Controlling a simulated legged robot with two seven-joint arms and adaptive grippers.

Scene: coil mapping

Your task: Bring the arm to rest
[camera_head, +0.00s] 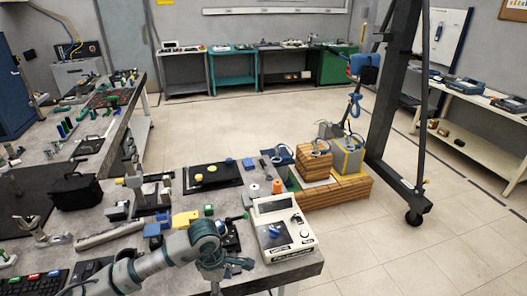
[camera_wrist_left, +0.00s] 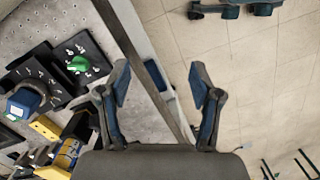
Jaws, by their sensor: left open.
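My left arm (camera_head: 170,250) reaches in from the bottom left of the head view, over the near edge of the workbench (camera_head: 115,245). Its gripper (camera_head: 230,272) hangs just in front of the white instrument box with a dial (camera_head: 283,232). In the left wrist view the gripper (camera_wrist_left: 160,76) is open, with its two fingers well apart and nothing between them. The bench's edge and the tiled floor show behind the fingers. My right gripper is not in view.
A green knob on a dark plate (camera_wrist_left: 78,64) and a blue-and-yellow part (camera_wrist_left: 68,152) lie left of the fingers in the wrist view. Wooden crates (camera_head: 335,190) and a gantry post (camera_head: 392,90) stand beyond the bench. The floor (camera_head: 430,250) at right is clear.

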